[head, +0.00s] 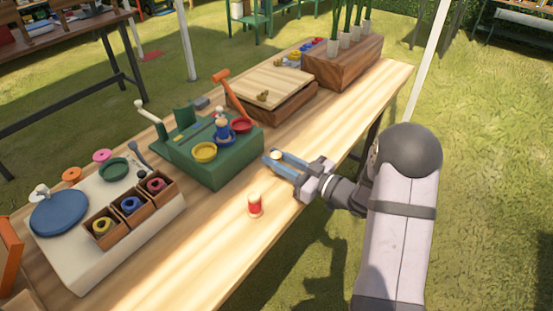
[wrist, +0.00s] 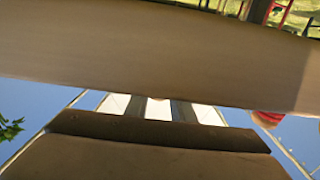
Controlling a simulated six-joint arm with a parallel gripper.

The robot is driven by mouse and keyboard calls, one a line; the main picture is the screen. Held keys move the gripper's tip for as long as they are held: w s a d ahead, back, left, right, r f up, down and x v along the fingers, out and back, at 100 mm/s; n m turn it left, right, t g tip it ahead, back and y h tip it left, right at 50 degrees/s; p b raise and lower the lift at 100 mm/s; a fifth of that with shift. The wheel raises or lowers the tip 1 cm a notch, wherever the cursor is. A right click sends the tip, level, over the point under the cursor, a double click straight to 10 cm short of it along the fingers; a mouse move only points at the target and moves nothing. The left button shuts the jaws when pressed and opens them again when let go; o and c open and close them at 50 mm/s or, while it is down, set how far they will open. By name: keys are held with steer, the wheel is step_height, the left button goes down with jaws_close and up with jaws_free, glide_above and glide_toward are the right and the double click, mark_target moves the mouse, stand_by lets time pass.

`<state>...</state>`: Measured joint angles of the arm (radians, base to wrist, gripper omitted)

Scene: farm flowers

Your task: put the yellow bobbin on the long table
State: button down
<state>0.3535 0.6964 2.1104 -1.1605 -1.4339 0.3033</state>
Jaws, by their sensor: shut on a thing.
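The long table (head: 335,127) is pale wood and runs from lower left to upper right in the head view. My gripper (head: 278,162) is over its right part, low, with blue fingers pointing left. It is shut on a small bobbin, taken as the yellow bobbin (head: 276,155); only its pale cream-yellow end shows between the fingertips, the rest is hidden. I cannot tell whether it touches the tabletop. A red bobbin (head: 255,205) with pale ends stands upright on the table, below and left of my gripper.
Left of my gripper is a green winding device (head: 207,160) with a blue figure and cups. A cream board (head: 110,215) with small boxes of rings stands at lower left. A wooden press (head: 270,90) and a planter (head: 343,65) are behind. Bare tabletop surrounds the red bobbin.

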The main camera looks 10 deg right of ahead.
steer(key=shift+f, duration=0.1)
steer(key=shift+f, duration=0.1)
steer(key=c, duration=1.5)
jaws_free()
steer(key=shift+r, duration=0.25)
steer(key=v, duration=1.2)
steer(key=shift+b, duration=0.4)
